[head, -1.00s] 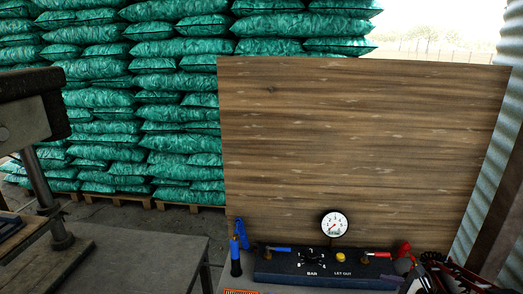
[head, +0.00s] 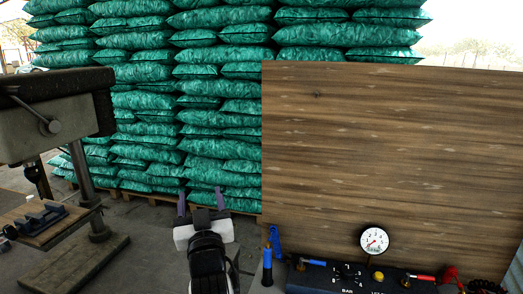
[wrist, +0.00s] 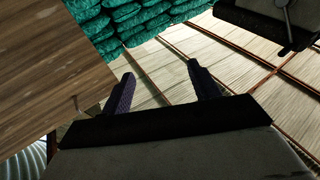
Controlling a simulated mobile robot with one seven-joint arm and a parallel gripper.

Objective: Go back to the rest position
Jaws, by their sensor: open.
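My gripper (head: 202,200) shows at the lower middle of the head view, with its two purple fingers pointing up and apart. It is open, with nothing between the fingers. It stands in front of the stacked green bags and left of the wooden board. In the wrist view my gripper (wrist: 158,90) also has its fingers spread, with the roof panels behind them.
A wooden board (head: 390,150) stands at the right, behind a bench panel with a pressure gauge (head: 374,241), blue and red levers and a yellow button. A drill press (head: 60,115) stands at the left. Stacked green bags (head: 140,70) on pallets fill the back.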

